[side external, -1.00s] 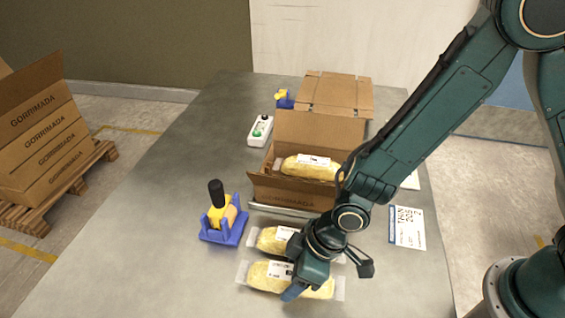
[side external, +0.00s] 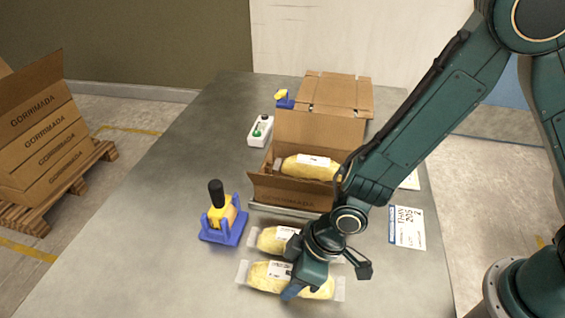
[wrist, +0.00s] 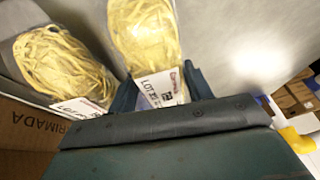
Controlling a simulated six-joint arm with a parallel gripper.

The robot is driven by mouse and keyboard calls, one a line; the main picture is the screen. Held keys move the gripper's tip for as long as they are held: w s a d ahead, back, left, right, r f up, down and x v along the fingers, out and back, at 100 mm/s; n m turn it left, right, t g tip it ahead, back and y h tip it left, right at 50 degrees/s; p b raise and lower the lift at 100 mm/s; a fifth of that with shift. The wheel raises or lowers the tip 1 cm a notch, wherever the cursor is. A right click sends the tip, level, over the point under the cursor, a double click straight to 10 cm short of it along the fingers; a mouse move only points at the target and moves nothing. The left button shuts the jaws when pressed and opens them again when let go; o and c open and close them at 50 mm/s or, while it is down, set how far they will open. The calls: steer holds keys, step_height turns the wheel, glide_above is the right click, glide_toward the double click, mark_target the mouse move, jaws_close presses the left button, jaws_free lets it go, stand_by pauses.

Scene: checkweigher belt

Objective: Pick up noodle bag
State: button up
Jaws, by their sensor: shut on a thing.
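Two clear bags of yellow noodles with white labels lie side by side in front of the open carton. The front noodle bag (side external: 262,277) is under my gripper (side external: 291,288); the far fingertip is hidden in the side view. In the wrist view my gripper (wrist: 162,92) has one finger on each side of the labelled end of this noodle bag (wrist: 148,35) and is shut on it. The bag appears to lie on the table. The other noodle bag (side external: 268,239) lies just behind, partly covered by my wrist; it also shows in the wrist view (wrist: 58,62).
An open carton (side external: 285,192) with a noodle bag (side external: 308,168) inside stands behind the bags. A button box (side external: 260,131) and a printed sheet (side external: 407,228) lie on the table (side external: 150,220). The front left is clear.

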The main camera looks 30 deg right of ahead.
steer(key=shift+r, duration=0.15)
step_height(320, 180, up, 20)
stand_by(0.9)
